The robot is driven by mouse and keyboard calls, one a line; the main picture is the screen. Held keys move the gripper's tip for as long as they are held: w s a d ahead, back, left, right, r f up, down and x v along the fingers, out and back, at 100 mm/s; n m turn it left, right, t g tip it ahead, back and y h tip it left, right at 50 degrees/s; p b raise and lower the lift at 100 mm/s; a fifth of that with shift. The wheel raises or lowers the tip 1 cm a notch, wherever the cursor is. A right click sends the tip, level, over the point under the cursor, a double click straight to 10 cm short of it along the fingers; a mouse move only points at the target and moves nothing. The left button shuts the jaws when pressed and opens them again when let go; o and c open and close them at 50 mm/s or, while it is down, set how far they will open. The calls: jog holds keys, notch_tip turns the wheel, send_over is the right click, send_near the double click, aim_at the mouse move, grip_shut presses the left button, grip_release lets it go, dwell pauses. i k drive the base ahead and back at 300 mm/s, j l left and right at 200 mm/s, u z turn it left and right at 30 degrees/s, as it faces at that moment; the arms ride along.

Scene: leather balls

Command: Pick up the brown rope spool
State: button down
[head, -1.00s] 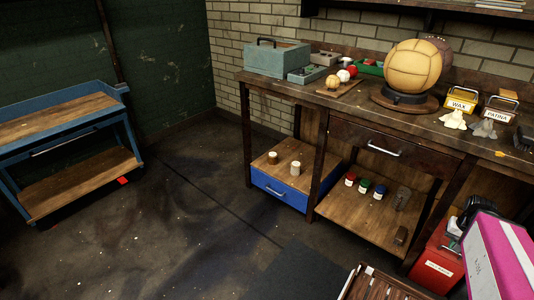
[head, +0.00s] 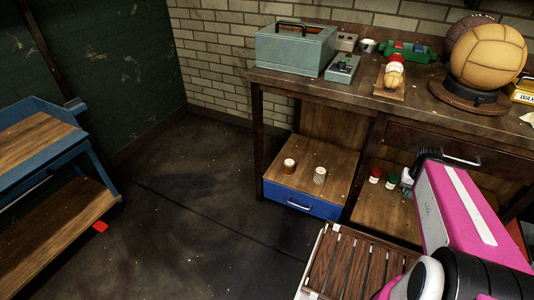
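Two small spools stand upright on the wooden top above a blue drawer, low under the bench. The left one (head: 289,166) has a brownish band and looks like the brown rope spool. The right one (head: 320,175) is paler and wrapped in a light, patterned cord. My gripper (head: 408,178) is at the right, at the end of my pink arm, to the right of the spools and apart from them. It is small and partly hidden by the arm, so its fingers cannot be made out.
The blue drawer unit (head: 300,200) sits below the workbench (head: 340,98), whose dark legs flank the spools. Red and green jars (head: 375,176) stand on the lower shelf near my gripper. A blue shelf rack (head: 40,140) is at left. The floor (head: 190,220) between is clear.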

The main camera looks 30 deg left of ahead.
aim_at(289, 165)
jog(key=i+j, duration=0.1)
jog(key=j, duration=1.35)
jog(key=i+j, duration=0.15)
jog(key=j, duration=0.6)
jog(key=j+z, duration=0.1)
jog(key=z, duration=0.15)
